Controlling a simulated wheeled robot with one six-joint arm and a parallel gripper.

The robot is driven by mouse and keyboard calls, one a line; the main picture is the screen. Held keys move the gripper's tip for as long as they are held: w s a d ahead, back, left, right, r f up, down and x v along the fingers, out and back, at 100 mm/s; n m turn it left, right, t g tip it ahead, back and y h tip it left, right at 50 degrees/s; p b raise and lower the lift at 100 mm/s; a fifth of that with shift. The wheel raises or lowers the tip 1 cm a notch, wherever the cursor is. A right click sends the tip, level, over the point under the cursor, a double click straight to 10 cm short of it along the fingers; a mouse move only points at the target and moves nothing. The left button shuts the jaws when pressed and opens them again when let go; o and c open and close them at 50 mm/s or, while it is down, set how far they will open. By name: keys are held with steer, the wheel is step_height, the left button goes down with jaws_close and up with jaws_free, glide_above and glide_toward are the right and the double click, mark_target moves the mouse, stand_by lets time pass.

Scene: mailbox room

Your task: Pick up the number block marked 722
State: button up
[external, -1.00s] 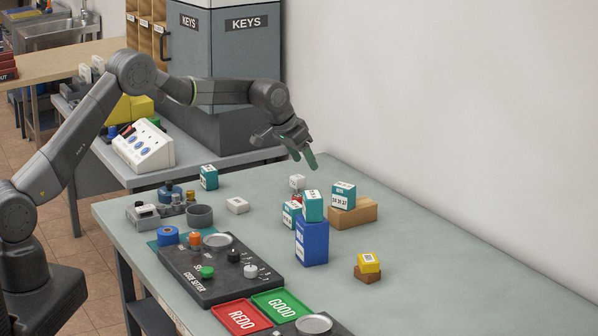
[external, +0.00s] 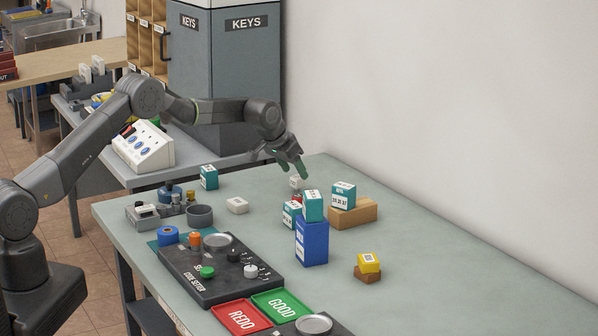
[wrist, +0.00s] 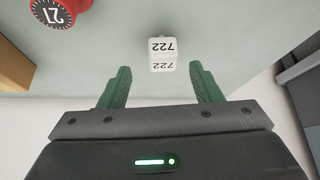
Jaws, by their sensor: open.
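The white number block marked 722 (wrist: 163,54) stands on the table in the wrist view, its digits upside down there. It lies just beyond and between the fingertips of my gripper (wrist: 158,72). In the external view the small white block (external: 295,182) is right by the fingertips of my gripper (external: 292,173) and partly hidden by them. My gripper is open and empty, pointing down at the block.
A red round piece marked 27 (wrist: 60,10) is near the block. A teal block (external: 313,206) tops a blue block (external: 312,243). Another teal block (external: 343,193) sits on a wooden block (external: 355,213). A white wall borders the table's right side.

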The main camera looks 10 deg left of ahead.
mark_target(296, 177)
steer(key=shift+a+p+x, duration=0.15)
steer(key=shift+p+x, duration=0.3)
steer(key=shift+x, duration=0.85)
steer(key=shift+a+p+x, duration=0.15)
steer(key=shift+p+x, duration=0.25)
steer(key=shift+x, duration=0.95)
steer(key=shift+f, duration=0.1)
steer(key=c, duration=1.1)
